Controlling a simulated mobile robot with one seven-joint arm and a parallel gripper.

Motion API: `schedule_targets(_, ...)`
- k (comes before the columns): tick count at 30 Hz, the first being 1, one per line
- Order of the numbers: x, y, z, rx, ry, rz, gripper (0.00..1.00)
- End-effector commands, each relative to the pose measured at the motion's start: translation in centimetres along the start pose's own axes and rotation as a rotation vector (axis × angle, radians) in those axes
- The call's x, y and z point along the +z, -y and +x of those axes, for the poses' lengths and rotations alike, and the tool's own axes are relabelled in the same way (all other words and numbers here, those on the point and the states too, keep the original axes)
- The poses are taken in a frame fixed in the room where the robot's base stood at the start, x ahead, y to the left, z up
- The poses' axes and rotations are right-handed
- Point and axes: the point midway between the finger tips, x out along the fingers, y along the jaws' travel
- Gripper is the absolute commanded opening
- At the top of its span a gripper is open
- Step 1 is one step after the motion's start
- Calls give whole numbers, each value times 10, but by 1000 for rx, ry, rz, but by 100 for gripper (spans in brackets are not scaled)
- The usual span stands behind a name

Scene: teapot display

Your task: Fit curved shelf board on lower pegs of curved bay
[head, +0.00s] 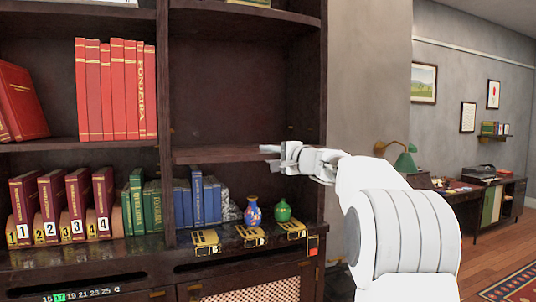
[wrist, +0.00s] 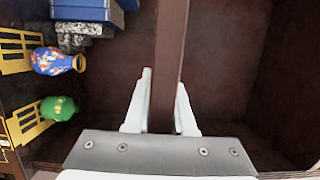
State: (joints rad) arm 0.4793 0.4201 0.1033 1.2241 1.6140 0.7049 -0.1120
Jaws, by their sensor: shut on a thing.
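The dark brown shelf board (head: 215,155) is level inside the right-hand bay (head: 235,75) of the bookcase. Its left end is close to the upright divider; I cannot tell whether it touches. My gripper (head: 276,156) is shut on the board's front edge near its right end. In the wrist view, the board (wrist: 171,40) runs away between the two fingers of my gripper (wrist: 163,100). The lower pegs are not clearly visible, and whether the board rests on them cannot be told.
Below the board stand blue books (head: 197,200), a blue patterned vase (head: 252,211) and a green vase (head: 282,210). Several yellow stands (head: 249,236) line the ledge. The bay space above the board is empty.

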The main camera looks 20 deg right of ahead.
Motion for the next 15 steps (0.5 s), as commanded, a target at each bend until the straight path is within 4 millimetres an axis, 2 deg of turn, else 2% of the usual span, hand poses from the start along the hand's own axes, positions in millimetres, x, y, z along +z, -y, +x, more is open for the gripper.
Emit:
schedule_targets(1, 1, 5, 1, -7, 1, -2, 0)
schedule_targets(15, -2, 5, 11, -7, 1, -2, 0)
